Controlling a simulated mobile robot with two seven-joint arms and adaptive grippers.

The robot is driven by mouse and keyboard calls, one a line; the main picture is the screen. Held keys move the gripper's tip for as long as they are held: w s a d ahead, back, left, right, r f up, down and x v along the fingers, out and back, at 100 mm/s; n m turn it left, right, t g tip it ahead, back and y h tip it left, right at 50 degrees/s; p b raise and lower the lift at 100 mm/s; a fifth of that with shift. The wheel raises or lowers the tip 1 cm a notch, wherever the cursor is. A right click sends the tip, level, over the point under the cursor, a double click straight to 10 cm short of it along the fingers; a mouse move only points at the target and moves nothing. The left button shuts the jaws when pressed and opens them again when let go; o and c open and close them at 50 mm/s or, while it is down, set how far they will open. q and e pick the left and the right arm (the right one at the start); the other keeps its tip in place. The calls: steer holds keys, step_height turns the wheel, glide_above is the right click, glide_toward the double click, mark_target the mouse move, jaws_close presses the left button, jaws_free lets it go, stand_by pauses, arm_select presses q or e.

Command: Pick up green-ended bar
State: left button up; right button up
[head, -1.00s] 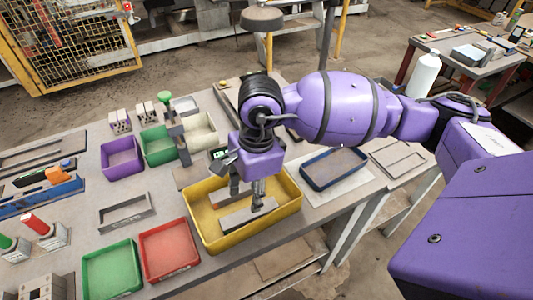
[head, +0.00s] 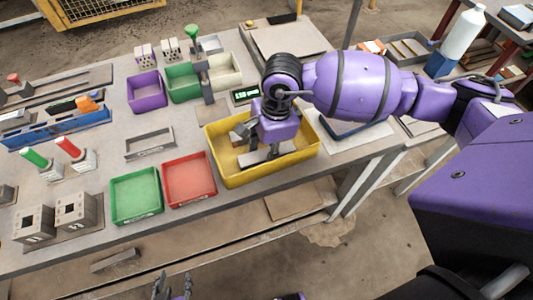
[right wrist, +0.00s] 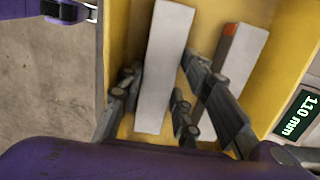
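In the right wrist view, a pale grey bar (right wrist: 160,75) lies in the yellow tray (right wrist: 290,30) between the fingers of my right gripper (right wrist: 162,72). The fingers stand apart on both sides of it, and no coloured end shows on it. A second grey bar (right wrist: 235,65) with an orange-red end lies to its right. I cannot make out a green bar end. In the head view, my right gripper (head: 257,152) is down in the yellow tray (head: 232,180), largely hidden by its wrist. My left gripper (head: 171,286) is open and empty at the bottom edge.
A green tray (head: 136,193) and a red tray (head: 189,178) stand left of the yellow one. Purple (head: 147,90), green (head: 183,82) and cream (head: 224,70) bins stand behind. A small display (head: 245,93) stands behind the yellow tray; it reads 110 mm.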

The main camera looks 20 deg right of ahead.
steer(key=shift+s, duration=0.1)
jaws_close()
steer(key=shift+r, duration=0.1)
